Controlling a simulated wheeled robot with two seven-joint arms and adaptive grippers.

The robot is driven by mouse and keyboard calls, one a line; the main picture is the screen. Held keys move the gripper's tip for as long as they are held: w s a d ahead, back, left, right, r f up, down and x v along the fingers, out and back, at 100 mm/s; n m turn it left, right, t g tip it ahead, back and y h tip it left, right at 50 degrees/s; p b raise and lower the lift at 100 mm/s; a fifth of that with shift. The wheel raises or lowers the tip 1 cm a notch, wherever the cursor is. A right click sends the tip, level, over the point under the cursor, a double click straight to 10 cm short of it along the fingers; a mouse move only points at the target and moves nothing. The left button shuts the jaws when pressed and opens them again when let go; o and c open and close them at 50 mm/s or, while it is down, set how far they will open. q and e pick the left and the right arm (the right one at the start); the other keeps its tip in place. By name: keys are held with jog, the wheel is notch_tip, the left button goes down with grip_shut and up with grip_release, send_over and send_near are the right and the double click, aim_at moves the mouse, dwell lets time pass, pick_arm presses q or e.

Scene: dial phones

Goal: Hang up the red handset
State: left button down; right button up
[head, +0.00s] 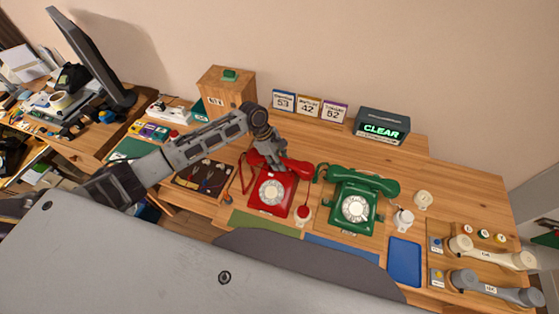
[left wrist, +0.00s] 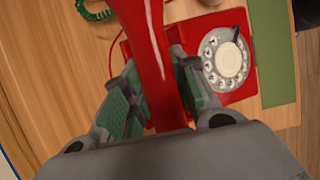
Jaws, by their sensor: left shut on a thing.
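The red handset (head: 295,168) is held by my left gripper (head: 278,167) over the back of the red dial phone (head: 272,193). In the left wrist view, the handset (left wrist: 160,65) runs between the green-padded fingers of my left gripper (left wrist: 157,95), which are shut on it. The red phone (left wrist: 236,60) with its white dial lies to the right there. The head view does not show clearly whether the handset touches the cradle. A red cord (head: 236,180) hangs at the phone's left. My right gripper is not in view.
A green dial phone (head: 352,200) with its handset on stands just right of the red phone. A wooden box (head: 228,90) stands behind my left arm. A lit sign reads CLEAR (head: 381,129).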

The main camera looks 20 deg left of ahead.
pick_arm(q)
jog(key=shift+f, duration=0.4)
dwell(0.3)
jog(key=c, duration=1.1)
grip_release()
jog(key=shift+o, duration=0.2)
jog(key=shift+v, duration=5.95)
